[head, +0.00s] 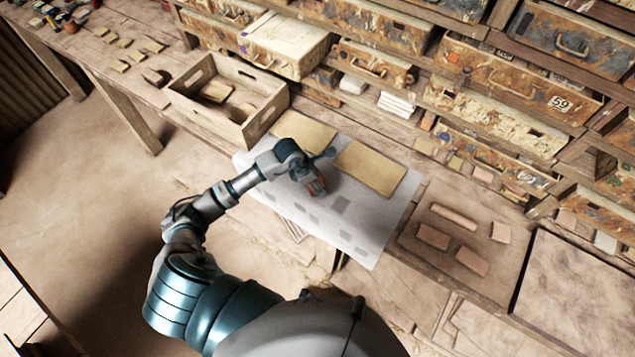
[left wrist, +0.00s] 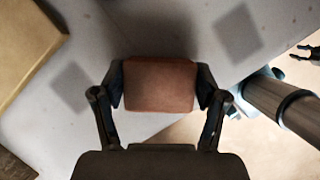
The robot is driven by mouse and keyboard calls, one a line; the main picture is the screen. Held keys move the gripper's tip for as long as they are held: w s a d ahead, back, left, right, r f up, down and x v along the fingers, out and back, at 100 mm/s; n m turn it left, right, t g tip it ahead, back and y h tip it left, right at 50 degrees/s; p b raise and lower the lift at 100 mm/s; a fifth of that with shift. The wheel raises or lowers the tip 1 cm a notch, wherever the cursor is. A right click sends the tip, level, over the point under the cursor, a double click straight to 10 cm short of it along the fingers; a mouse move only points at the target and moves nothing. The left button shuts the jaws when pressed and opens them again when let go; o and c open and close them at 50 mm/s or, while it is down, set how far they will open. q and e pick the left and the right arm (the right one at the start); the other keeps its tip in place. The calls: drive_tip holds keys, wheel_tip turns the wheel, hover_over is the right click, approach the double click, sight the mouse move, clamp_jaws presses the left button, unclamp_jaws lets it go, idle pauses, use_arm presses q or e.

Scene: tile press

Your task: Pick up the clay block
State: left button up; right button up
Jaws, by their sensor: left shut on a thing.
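The clay block is reddish brown; in the left wrist view the clay block (left wrist: 159,84) sits squarely between the two fingers. My left gripper (left wrist: 160,86) is shut on it, one finger pressing each side. In the head view my left gripper (head: 312,180) is over the pale grey sheet (head: 370,215), and only a small reddish part of the block shows below it. I cannot tell whether the block touches the sheet. At the right edge of the left wrist view my right gripper (left wrist: 303,52) shows small, its dark fingers apart and nothing between them.
Two tan boards (head: 371,167) lie at the sheet's back edge. A wooden crate (head: 228,113) stands to the left. A board with several clay pieces (head: 432,237) lies to the right. Stained drawers (head: 510,120) line the back. The sheet's front part holds darker flat rectangles.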

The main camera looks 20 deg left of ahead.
sight(322, 179)
use_arm(q)
drive_tip(key=shift+s+a+f, duration=0.1)
drive_tip(key=shift+f, duration=0.05)
drive_tip(key=shift+r, duration=0.6)
drive_tip(key=shift+d+r+b, duration=0.2)
drive_tip(key=shift+r+b, duration=0.2)
drive_tip(key=shift+r, duration=0.75)
drive_tip(key=s+a+b, duration=0.1)
drive_tip(key=s+a, duration=0.2)
drive_tip(key=s+a+r, duration=0.1)
drive_tip(key=s+a, duration=0.3)
drive_tip(key=s+a+b, duration=0.1)
drive_tip(key=s+a, duration=0.3)
drive_tip(key=shift+a+r+b, duration=0.15)
drive_tip(key=shift+r+b, duration=0.15)
use_arm(e)
drive_tip(key=f, duration=0.3)
drive_tip(key=shift+s+a+f, duration=0.2)
drive_tip(key=shift+a, duration=0.2)
drive_tip(key=shift+d, duration=0.1)
